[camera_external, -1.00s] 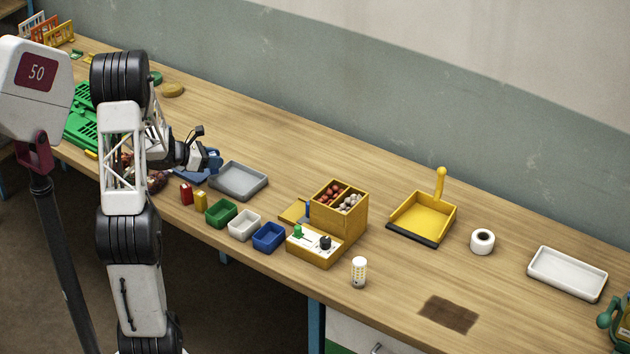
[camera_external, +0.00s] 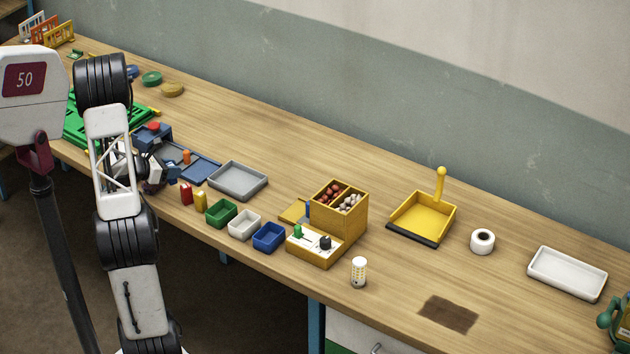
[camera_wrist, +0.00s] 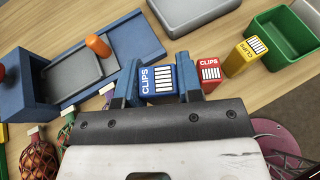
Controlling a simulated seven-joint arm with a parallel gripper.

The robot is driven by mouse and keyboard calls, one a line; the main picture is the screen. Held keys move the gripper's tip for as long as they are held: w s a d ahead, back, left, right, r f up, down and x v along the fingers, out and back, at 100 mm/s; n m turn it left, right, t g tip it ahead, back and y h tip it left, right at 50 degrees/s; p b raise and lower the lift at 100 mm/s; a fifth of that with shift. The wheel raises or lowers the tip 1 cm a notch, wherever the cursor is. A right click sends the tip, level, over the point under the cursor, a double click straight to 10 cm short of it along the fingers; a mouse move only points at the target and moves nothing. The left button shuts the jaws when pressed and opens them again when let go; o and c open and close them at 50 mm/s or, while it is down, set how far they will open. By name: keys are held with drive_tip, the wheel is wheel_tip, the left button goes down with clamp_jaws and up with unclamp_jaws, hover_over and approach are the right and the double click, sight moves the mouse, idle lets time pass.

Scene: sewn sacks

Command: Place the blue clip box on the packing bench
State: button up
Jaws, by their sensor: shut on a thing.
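The blue clip box (camera_wrist: 157,84), with a white "CLIPS" label, sits between the two fingers of my gripper (camera_wrist: 160,78) in the wrist view. The fingers are shut on it. In the external view my gripper (camera_external: 156,176) is low at the bench's front edge, left of the red clip box (camera_external: 186,193), and the blue box is hidden. I cannot tell whether the box touches the wood. The long wooden bench (camera_external: 300,150) runs across the view. The red clip box (camera_wrist: 209,73) and yellow clip box (camera_wrist: 244,57) stand close to the right in the wrist view.
A blue unit (camera_wrist: 130,45) with an orange peg lies close by. Net sacks (camera_wrist: 38,160) are at the wrist view's lower left. A grey tray (camera_external: 238,181) and a green bin (camera_external: 221,213) are to the right. Open wood lies behind the tray.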

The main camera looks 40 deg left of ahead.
sight(173, 182)
idle(0.3)
drive_tip(key=shift+f, duration=2.5)
drive_tip(key=shift+f, duration=0.15)
drive_tip(key=o, duration=0.6)
drive_tip(key=shift+o, duration=0.2)
drive_tip(key=shift+r, duration=0.2)
drive_tip(key=shift+v, duration=2.9)
drive_tip(key=shift+w+r, duration=0.1)
